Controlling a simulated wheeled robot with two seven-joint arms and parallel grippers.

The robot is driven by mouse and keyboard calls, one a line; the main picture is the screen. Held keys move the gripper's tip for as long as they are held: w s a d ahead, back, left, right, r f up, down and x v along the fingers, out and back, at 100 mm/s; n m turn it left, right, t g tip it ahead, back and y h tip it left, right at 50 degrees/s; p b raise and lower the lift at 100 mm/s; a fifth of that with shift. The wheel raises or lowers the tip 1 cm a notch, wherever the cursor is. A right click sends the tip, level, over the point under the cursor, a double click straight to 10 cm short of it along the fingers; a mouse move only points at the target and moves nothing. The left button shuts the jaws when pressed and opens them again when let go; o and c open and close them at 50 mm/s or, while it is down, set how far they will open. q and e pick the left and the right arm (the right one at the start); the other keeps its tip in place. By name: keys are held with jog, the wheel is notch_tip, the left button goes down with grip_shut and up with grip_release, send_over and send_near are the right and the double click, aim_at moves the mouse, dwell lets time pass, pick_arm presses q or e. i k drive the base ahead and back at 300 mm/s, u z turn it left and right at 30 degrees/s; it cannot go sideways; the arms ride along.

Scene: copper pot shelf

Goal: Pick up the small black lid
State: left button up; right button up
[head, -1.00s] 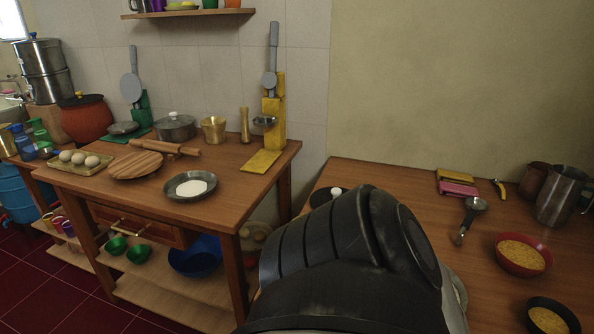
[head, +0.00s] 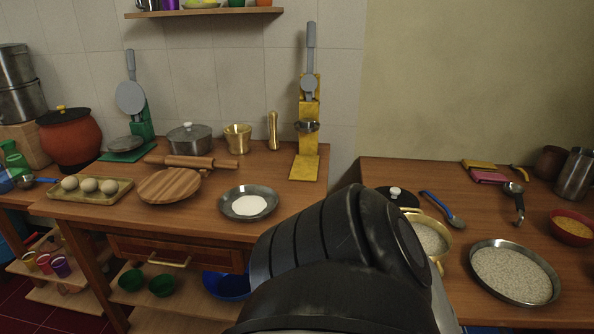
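A small black lid (head: 392,198) with a white knob lies on the right wooden table, near its left edge and just behind a brass pot (head: 432,238) of pale grain. Its near part is hidden behind the large dark arm link of mine that fills the bottom centre. Another black lid (head: 64,114), with a yellow knob, sits on the orange-red pot (head: 68,143) at the far left. Neither of my grippers shows in the head view.
A blue-handled spoon (head: 443,210), a metal tray of grain (head: 514,273) and a metal ladle (head: 517,200) lie right of the lid. The left table (head: 110,212) holds a plate of flour (head: 248,203), a round board (head: 169,186) and eggs. A gap separates the tables.

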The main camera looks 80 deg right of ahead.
aim_at(402, 198)
jog(key=z, duration=2.25)
